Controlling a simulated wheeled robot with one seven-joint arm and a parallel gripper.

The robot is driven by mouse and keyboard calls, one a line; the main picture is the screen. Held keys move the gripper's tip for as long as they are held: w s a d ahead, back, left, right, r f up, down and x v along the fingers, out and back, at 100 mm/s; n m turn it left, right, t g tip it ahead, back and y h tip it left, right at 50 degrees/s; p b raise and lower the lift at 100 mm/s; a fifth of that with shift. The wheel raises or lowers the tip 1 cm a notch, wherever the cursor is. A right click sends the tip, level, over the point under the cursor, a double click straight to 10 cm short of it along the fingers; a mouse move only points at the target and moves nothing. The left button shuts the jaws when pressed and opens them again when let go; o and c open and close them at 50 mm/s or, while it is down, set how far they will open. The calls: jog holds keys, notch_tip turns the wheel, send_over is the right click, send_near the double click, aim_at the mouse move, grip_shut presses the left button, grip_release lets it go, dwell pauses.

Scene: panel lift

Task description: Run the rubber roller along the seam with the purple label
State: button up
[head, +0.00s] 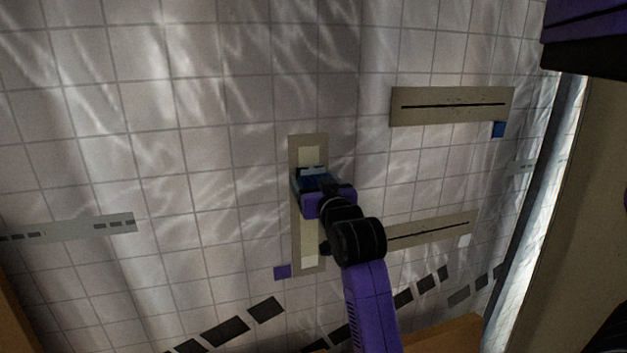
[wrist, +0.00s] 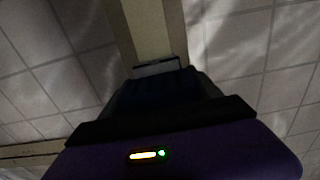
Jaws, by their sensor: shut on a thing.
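The seam with the purple label is an upright beige strip (head: 308,146) with a paler band down its middle, on the tiled wall. The purple label (head: 282,272) is at its lower left. My gripper (head: 314,178) is in front of the strip's upper half and hides part of it. It is shut on the rubber roller, whose pale grey edge (wrist: 157,68) shows beyond the fingers in the wrist view, in line with the strip (wrist: 150,30). I cannot tell whether the roller touches the seam.
A level strip with a dark slit (head: 452,92) and a blue label (head: 498,130) is at upper right. Another slit strip (head: 430,230), partly behind my arm, has a whitish label (head: 464,241). A grey strip (head: 70,226) is at left. The wall above the upright strip is clear.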

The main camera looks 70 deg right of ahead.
aim_at(310, 267)
jog(key=shift+f+b, duration=9.2)
jog(key=shift+f, duration=5.25)
jog(key=v, duration=0.6)
jog(key=shift+a+r, duration=0.1)
jog(key=shift+a, duration=0.05)
jog(key=shift+v, duration=1.4)
